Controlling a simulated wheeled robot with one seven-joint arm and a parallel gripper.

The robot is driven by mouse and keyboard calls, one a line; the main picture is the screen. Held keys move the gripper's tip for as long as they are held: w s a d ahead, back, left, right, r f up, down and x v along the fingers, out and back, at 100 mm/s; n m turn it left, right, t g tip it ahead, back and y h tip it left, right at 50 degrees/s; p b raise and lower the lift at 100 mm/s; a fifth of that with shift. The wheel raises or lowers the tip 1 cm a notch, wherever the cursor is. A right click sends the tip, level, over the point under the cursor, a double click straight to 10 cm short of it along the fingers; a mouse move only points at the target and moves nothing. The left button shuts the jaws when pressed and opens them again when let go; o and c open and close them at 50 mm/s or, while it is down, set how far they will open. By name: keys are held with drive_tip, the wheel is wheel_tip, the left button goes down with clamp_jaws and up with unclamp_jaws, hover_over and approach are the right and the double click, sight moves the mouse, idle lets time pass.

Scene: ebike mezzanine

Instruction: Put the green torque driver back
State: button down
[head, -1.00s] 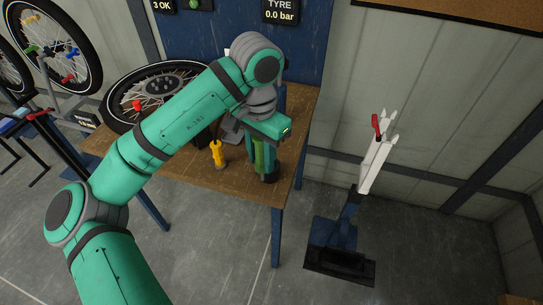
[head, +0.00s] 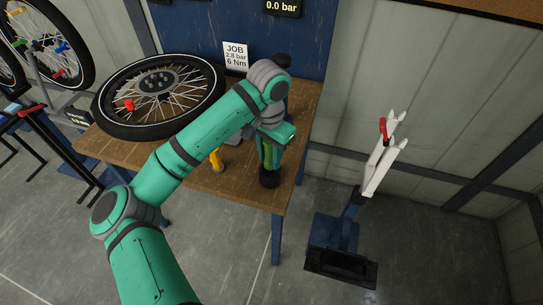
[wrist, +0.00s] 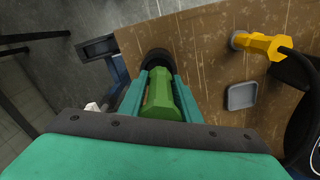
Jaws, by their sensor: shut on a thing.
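The green torque driver (wrist: 160,95) is between the fingers of my gripper (wrist: 157,92) in the wrist view. In the head view the green driver (head: 268,153) shows below my gripper (head: 270,150), upright, near the right end of the wooden bench. A dark round holder (head: 269,180) is at the driver's lower end; it also shows in the wrist view (wrist: 156,60). My gripper is shut on the driver. I cannot tell how far its lower end sits inside the holder.
A yellow tool (head: 216,161) stands left of the driver on the wooden bench (head: 240,189). A small grey tray (wrist: 241,96) lies nearby. A spoked wheel (head: 160,90) lies at the bench's left. A white and blue stand (head: 378,165) is on the floor at right.

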drive_tip(key=shift+a+f, duration=0.1)
drive_tip(key=shift+f, duration=0.35)
drive_tip(key=shift+s+f, duration=0.1)
drive_tip(key=shift+s, duration=0.1)
drive_tip(key=shift+f, duration=0.45)
drive_tip(key=c, duration=1.3)
unclamp_jaws()
drive_tip(key=shift+r, duration=0.1)
